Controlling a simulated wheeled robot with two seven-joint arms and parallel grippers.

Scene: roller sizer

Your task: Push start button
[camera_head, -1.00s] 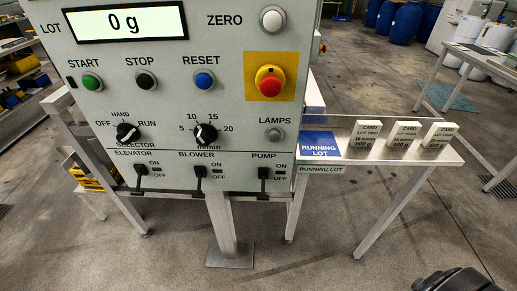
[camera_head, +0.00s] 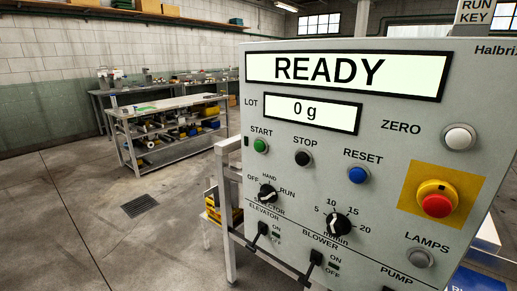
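The green start button (camera_head: 260,146) sits under the START label at the upper left of the grey control panel (camera_head: 400,170). Beside it to the right are the black stop button (camera_head: 303,158) and the blue reset button (camera_head: 358,176). The large display (camera_head: 345,72) reads READY, and the smaller lot display (camera_head: 312,111) reads 0 g. Nothing covers the start button. Neither of my grippers shows in this view.
A red emergency stop (camera_head: 437,205) on a yellow plate and a white zero button (camera_head: 459,137) are on the panel's right. Selector knobs and switches sit lower. Open floor (camera_head: 90,230) lies left of the panel, with a shelved workbench (camera_head: 170,125) behind.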

